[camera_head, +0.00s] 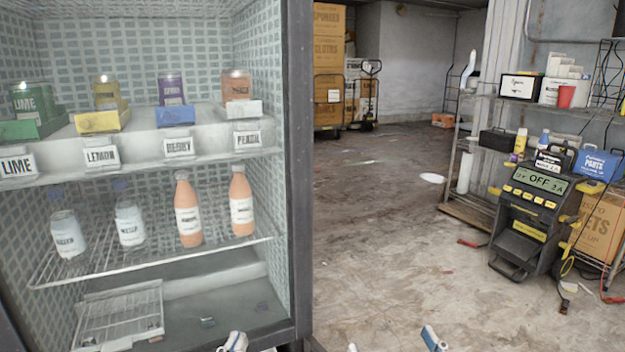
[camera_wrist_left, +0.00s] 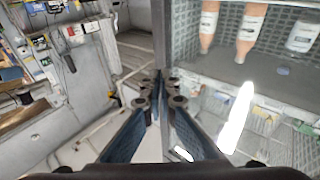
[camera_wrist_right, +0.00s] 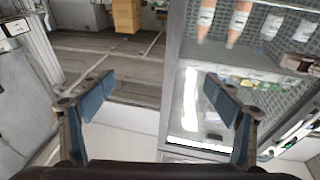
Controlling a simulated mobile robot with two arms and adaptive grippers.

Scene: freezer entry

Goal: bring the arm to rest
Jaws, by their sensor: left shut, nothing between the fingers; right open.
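My left gripper (camera_head: 234,343) shows only as a small tip at the bottom edge of the head view, in front of the cabinet's lower edge. In the left wrist view its blue-padded fingers (camera_wrist_left: 158,88) are shut together with nothing between them. My right gripper (camera_head: 392,344) shows as two separate fingertips at the bottom edge of the head view, over the floor right of the cabinet. In the right wrist view its blue-padded fingers (camera_wrist_right: 160,84) are wide apart and empty. Most of both arms is out of the head view.
An open cabinet (camera_head: 299,170) at left holds labelled jars and cans above, bottles (camera_head: 242,205) below, and a loose rack (camera_head: 120,313) at its bottom. A dark machine with a display (camera_head: 530,215) and a shelf (camera_head: 470,205) stand at right. The middle floor (camera_head: 385,240) is clear.

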